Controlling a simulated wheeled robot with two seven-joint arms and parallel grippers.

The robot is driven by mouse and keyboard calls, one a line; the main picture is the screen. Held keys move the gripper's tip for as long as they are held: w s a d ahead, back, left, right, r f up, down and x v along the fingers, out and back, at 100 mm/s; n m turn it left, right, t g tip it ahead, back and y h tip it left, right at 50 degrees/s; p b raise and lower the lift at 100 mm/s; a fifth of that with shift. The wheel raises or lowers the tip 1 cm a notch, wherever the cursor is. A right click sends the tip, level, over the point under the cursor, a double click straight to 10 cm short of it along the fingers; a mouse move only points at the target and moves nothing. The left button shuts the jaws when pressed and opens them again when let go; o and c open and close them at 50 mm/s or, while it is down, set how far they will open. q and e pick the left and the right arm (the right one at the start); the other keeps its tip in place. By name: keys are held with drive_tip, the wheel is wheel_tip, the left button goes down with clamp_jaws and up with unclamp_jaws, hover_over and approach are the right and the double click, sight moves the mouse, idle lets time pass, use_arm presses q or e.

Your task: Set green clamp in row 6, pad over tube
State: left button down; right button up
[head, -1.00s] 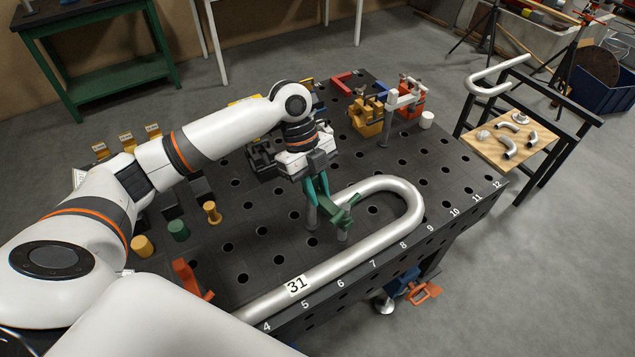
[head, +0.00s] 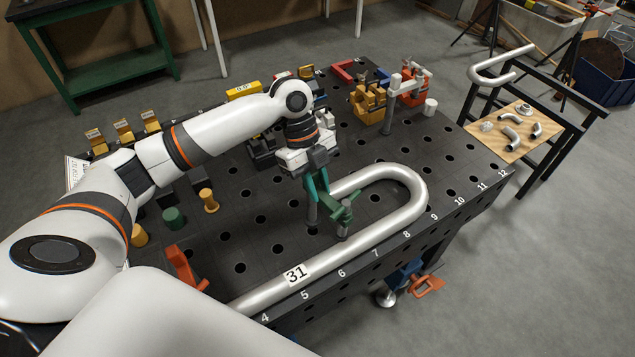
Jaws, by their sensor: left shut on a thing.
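The green clamp (head: 322,192) stands upright near the tube's inner side, its arm reaching toward the front. My left gripper (head: 311,168) is shut on the upper part of the clamp. The clamp's grey post (head: 311,212) points down to the table top; I cannot tell whether it sits in a hole. The bent silver tube (head: 345,243), tagged 31, lies along the front edge and bends back near numbers 8 and 9. The clamp's pad end (head: 343,231) is between the tube's two legs, near number 6 to 7. My right gripper is not in view.
The black perforated table (head: 262,243) has row numbers along its front edge. Yellow (head: 209,201) and green (head: 174,218) pegs and an orange stop (head: 184,268) stand at left. Orange-yellow clamps (head: 368,104) and a white-topped post (head: 391,108) stand at the back right.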

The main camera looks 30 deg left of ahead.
use_arm(q)
drive_tip(key=shift+d, duration=0.1)
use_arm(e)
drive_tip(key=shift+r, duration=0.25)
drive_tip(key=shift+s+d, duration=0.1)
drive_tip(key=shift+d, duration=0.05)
use_arm(q)
drive_tip(key=shift+f, duration=0.15)
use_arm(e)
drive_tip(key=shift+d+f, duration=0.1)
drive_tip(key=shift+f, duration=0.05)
use_arm(q)
drive_tip(key=shift+f, duration=0.3)
drive_tip(key=shift+f+b, duration=0.6)
drive_tip(key=shift+f, duration=0.4)
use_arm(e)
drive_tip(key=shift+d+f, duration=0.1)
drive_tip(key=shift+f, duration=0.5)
use_arm(q)
drive_tip(key=shift+s+f, duration=0.1)
drive_tip(key=shift+f, duration=0.05)
drive_tip(key=shift+f, duration=0.65)
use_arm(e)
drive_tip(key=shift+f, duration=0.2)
use_arm(q)
drive_tip(key=c, duration=1.2)
unclamp_jaws()
